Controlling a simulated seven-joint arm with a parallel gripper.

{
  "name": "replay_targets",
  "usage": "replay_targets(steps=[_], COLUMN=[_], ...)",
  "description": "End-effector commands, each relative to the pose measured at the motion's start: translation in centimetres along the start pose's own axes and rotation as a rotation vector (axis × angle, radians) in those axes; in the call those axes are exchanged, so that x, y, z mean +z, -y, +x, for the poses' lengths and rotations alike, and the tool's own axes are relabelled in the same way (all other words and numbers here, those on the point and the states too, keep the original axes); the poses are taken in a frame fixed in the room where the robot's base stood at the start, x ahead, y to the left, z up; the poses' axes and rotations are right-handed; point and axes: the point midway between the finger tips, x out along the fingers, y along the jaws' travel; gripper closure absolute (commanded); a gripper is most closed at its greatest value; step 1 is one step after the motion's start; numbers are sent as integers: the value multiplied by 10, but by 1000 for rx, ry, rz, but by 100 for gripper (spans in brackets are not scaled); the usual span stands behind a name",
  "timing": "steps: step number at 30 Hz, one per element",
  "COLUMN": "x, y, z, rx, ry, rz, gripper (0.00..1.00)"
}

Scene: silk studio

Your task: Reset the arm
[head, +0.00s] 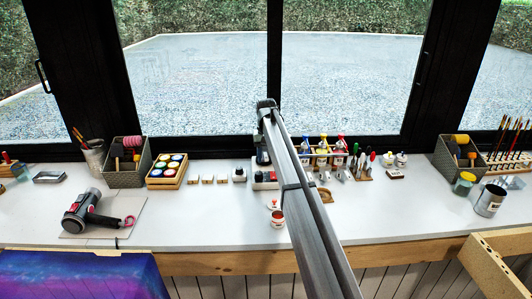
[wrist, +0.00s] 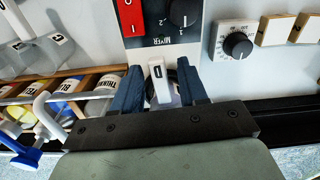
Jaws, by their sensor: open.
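My gripper (wrist: 159,72) shows its two blue fingers apart in the wrist view. A small white piece with a dark mark (wrist: 157,88) stands in the gap between them, and I cannot tell its full shape. The fingers appear clear of it on both sides. Just beyond the fingertips is the mixer (wrist: 157,22), with a black panel, a knob and a red switch. In the head view my gripper (head: 262,157) is partly hidden by my arm, above the mixer (head: 262,185) at the back of the white table.
A timer (wrist: 236,45) and wooden blocks (wrist: 278,28) lie to the right in the wrist view. A bottle rack (head: 322,160) stands close to my arm. The table's front middle-left is clear.

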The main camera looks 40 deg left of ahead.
Motion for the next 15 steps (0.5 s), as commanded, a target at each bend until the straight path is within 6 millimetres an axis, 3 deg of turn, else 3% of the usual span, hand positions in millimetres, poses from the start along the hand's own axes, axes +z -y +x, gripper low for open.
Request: replay_targets(steps=[8, 15], x=[0, 0], y=[0, 0], z=[1, 1], rx=[0, 0], ry=[0, 0], rz=[0, 0], gripper=[57, 79])
